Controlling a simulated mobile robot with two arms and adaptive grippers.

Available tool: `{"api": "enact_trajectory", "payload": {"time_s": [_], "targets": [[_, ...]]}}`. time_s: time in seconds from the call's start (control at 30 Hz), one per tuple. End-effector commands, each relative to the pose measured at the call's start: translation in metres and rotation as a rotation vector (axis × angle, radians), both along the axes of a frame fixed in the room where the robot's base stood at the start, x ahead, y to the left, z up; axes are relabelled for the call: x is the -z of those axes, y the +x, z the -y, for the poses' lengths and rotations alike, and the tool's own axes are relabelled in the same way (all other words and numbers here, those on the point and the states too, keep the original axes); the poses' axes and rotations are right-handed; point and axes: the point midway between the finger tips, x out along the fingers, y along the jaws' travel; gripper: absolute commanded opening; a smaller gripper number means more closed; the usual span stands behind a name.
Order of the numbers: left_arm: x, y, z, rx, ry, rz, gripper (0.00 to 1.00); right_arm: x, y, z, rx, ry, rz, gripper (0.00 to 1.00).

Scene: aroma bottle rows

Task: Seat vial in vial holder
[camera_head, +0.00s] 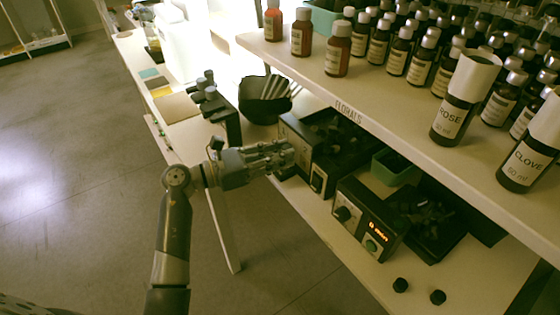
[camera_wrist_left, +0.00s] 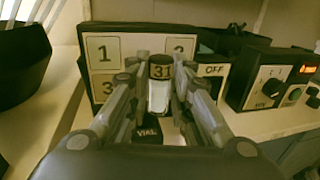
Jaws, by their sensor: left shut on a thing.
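My left gripper (camera_head: 288,157) reaches in from the left to the front of a black-topped device on the lower shelf. In the left wrist view its fingers (camera_wrist_left: 159,72) are shut on a small vial (camera_wrist_left: 158,97) with a pale body and a dark cap banded "31". The vial looks about upright between the fingers. Just below it is a black piece marked "VIAL" (camera_wrist_left: 147,132), likely the vial holder. I cannot tell whether the vial touches it or sits in it. In the head view the fingers hide the vial. My right gripper is not in view.
The device's numbered front panel (camera_wrist_left: 104,50) stands close behind the fingers. A second device with knobs and a lit display (camera_head: 366,221) is to the right. A black bowl (camera_head: 265,98) stands to the left. The upper shelf edge (camera_head: 385,137), with several bottles above, overhangs the devices.

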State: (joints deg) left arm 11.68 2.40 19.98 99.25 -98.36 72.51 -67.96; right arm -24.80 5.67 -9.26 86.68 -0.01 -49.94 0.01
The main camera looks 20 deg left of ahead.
Motion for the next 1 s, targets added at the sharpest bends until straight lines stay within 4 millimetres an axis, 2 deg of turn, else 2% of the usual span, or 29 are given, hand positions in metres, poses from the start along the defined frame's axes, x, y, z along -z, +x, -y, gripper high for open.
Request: {"api": "enact_trajectory", "payload": {"time_s": [0.23, 0.3, 0.47, 0.6, 0.93, 0.97, 1.0], "targets": [[0.001, 0.020, -0.005, 0.000, -0.002, 0.001, 0.02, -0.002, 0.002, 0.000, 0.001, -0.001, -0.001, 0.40], [0.017, 0.018, -0.004, 0.001, -0.007, -0.005, 0.02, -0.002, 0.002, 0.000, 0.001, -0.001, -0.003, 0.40], [0.035, 0.018, -0.004, 0.000, -0.002, -0.001, 0.02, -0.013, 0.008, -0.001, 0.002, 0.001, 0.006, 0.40], [0.037, 0.018, -0.005, 0.000, 0.001, 0.001, 0.02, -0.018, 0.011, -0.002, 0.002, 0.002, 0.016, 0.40], [0.039, 0.018, -0.005, 0.000, 0.001, 0.000, 0.02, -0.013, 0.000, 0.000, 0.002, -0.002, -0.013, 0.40], [0.039, 0.018, -0.004, 0.000, 0.001, 0.000, 0.24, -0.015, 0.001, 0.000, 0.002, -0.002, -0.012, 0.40], [0.039, 0.018, -0.004, 0.000, 0.001, 0.000, 0.34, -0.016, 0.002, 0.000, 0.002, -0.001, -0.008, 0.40]]}}
